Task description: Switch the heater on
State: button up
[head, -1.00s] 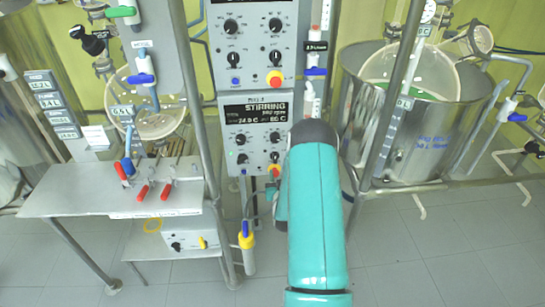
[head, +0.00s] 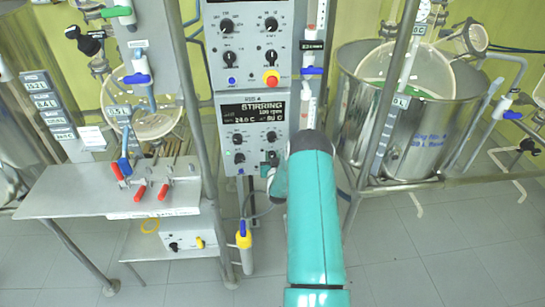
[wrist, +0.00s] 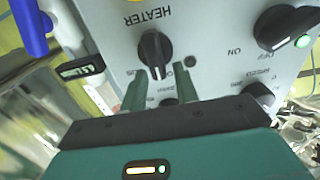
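The lower control box (head: 228,120) has a lit display reading STIRRING and several black knobs. The heater knob (wrist: 154,50) is black and sits beside the upside-down HEATER label in the wrist view. In the head view I take the lower right knob (head: 272,156) to be the same one, just left of my arm. My gripper (wrist: 160,73) is open and empty, its two green fingers pointing at the panel. The fingertips are close to the knob, one to each side; I cannot tell whether they touch it. In the head view my arm hides the fingers.
Another knob (wrist: 284,28) with a lit green lamp (wrist: 303,41) is beside the heater knob. A blue-handled valve (wrist: 30,26) and a metal post (head: 192,110) flank the box. A steel bench (head: 90,190) stands left, a steel vessel (head: 420,140) right.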

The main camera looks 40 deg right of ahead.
grip_shut()
jog(key=shift+s, duration=0.1)
